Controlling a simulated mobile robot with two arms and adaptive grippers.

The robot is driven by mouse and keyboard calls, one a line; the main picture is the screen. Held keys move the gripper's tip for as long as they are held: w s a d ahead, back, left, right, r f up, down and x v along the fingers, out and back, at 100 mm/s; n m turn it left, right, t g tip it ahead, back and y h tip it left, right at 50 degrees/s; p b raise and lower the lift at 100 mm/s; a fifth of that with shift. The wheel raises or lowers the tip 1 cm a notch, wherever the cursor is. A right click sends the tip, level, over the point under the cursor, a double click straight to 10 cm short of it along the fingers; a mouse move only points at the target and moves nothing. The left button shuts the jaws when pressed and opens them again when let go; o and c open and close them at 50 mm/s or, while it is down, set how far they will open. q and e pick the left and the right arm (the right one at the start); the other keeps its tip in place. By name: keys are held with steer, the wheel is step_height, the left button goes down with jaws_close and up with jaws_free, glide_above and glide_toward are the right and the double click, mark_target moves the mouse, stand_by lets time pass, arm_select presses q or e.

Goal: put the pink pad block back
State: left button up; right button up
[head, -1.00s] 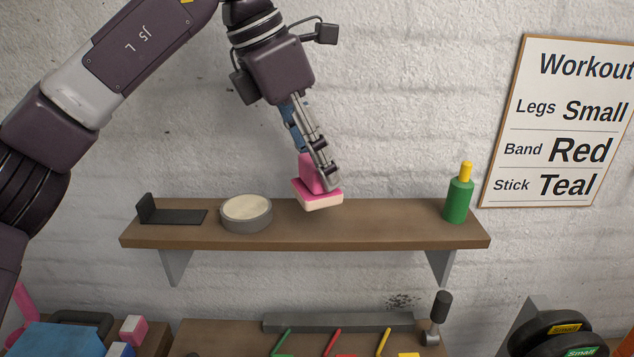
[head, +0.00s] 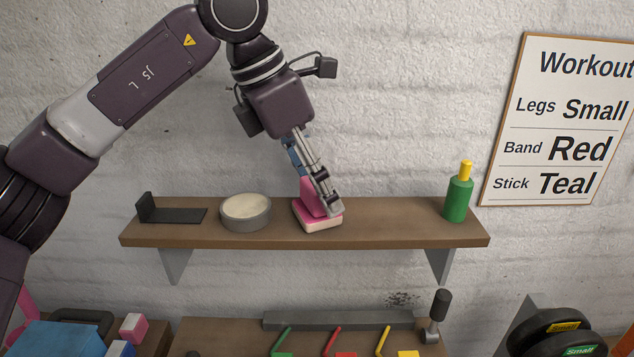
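The pink pad block (head: 308,213) has a pink upper part and a pale bottom layer. It sits on the wooden shelf (head: 390,233), right of the round grey dish, and looks level. My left gripper (head: 325,201) reaches down from above with its fingers around the block's raised pink part, which they partly hide. It appears shut on that part. My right gripper is not in the head view.
On the shelf are a black bookend-like holder (head: 175,215), a round grey dish (head: 246,213) and a green bottle (head: 458,201) at the right. Bare shelf lies between block and bottle. A workout sign (head: 560,125) hangs on the wall. Below stand coloured items and dark weights (head: 550,330).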

arm_select(q)
steer(key=b+v, duration=0.1)
steer(key=v, duration=1.1)
steer(key=shift+r, duration=0.15)
